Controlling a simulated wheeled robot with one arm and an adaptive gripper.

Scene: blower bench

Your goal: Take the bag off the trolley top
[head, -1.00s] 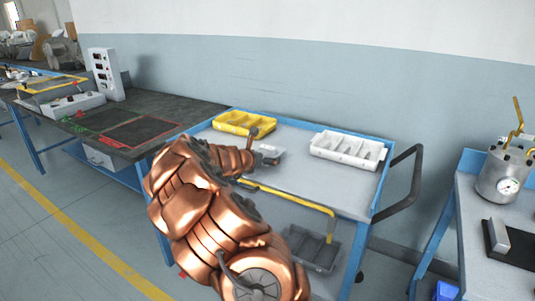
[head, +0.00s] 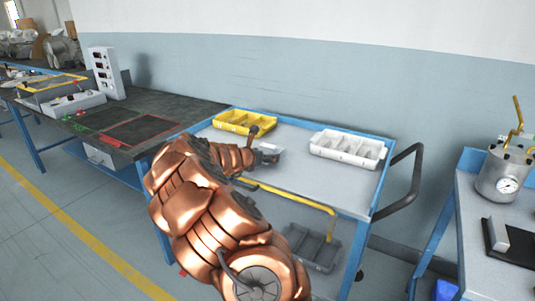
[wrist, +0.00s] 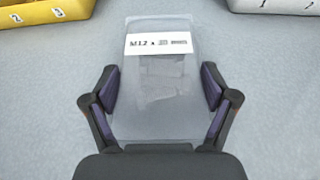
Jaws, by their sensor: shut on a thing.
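The bag (wrist: 158,85) is a clear, flat plastic bag with a white label reading "M12 x" near its far end. In the wrist view it lies between the two dark fingers of my gripper (wrist: 161,92), which are shut on its sides. In the head view my gripper (head: 267,155) is low over the middle of the trolley top (head: 315,180), and only a small pale part of the bag shows there. I cannot tell whether the bag is clear of the surface.
A yellow divided bin (head: 244,122) stands at the trolley's back left and a white divided bin (head: 347,149) at its back right. A dark workbench (head: 170,105) is at left. A bench with a gauged metal pot (head: 500,175) is at right.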

